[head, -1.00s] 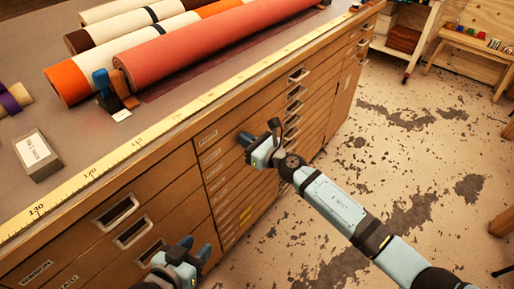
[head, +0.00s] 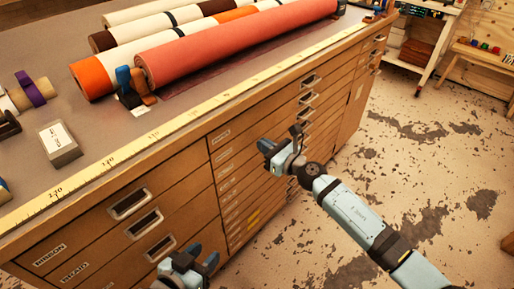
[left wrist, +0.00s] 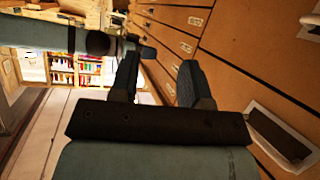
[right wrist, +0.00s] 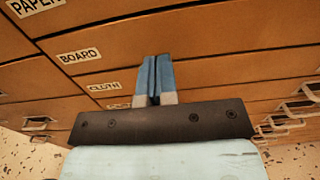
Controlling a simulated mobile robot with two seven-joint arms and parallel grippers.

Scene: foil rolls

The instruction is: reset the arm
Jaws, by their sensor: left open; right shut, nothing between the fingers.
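My left gripper (head: 200,260) is at the bottom of the head view, in front of the wooden drawer cabinet (head: 190,190). Its two fingers stand apart and empty in the left wrist view (left wrist: 155,78). My right gripper (head: 266,146) is in front of the cabinet's narrow drawers, below the worktop edge. In the right wrist view its blue fingers (right wrist: 154,75) are together with nothing between them. Drawer fronts lie behind both grippers; I cannot tell the exact gap to them.
On the worktop (head: 110,120) lie a red roll (head: 235,45), an orange-and-cream roll (head: 92,78), a purple-banded roll (head: 34,93) and a grey labelled block (head: 60,145). A yellow measuring strip (head: 150,137) runs along the edge. Drawer handles (head: 128,203) protrude. The floor (head: 400,150) at right is open.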

